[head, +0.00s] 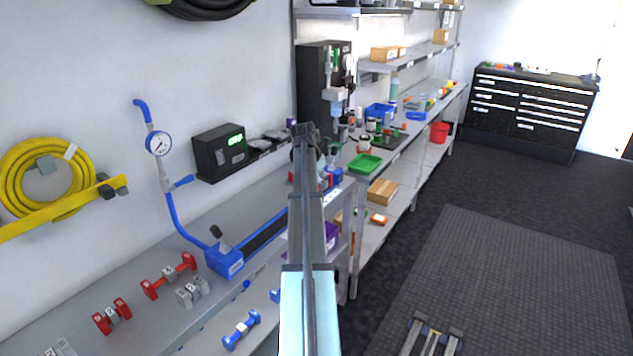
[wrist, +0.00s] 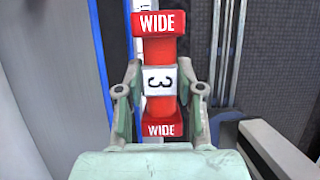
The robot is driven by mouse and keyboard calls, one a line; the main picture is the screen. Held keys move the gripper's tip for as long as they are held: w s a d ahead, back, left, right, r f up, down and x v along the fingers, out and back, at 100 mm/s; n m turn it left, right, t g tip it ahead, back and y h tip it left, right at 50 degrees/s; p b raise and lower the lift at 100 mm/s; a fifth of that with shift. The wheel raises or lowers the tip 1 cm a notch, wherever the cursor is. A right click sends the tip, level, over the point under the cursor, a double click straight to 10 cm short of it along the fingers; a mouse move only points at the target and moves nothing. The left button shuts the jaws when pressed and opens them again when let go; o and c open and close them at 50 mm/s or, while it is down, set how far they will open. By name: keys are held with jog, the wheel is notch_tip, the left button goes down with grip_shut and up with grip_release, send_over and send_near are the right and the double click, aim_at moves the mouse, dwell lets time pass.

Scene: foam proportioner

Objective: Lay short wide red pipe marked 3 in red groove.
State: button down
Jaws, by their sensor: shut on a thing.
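In the wrist view a short red pipe (wrist: 162,52) has wide square ends lettered WIDE and a white middle band marked 3. My gripper (wrist: 160,88) is shut on this pipe around its marked middle, one finger on each side. The pipe stands upright in the picture, and its far end is clear of the fingers. In the head view my arm runs up the middle and hides part of the bench; I cannot clearly make out the gripper there. I cannot identify a red groove in either view.
Red pipes (head: 168,274) and grey pipes (head: 192,291) lie on the grey bench at left. A blue pipe (head: 241,329) lies lower down. A blue hose with a gauge (head: 158,144) rises by the wall. Shelves with a green tray (head: 365,164) stand behind. The floor at right is mostly clear.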

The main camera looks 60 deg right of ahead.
notch_tip(320, 180, up, 8)
jog(key=s+p, duration=0.2)
jog(key=p, duration=0.3)
jog(key=shift+w+a, duration=0.1)
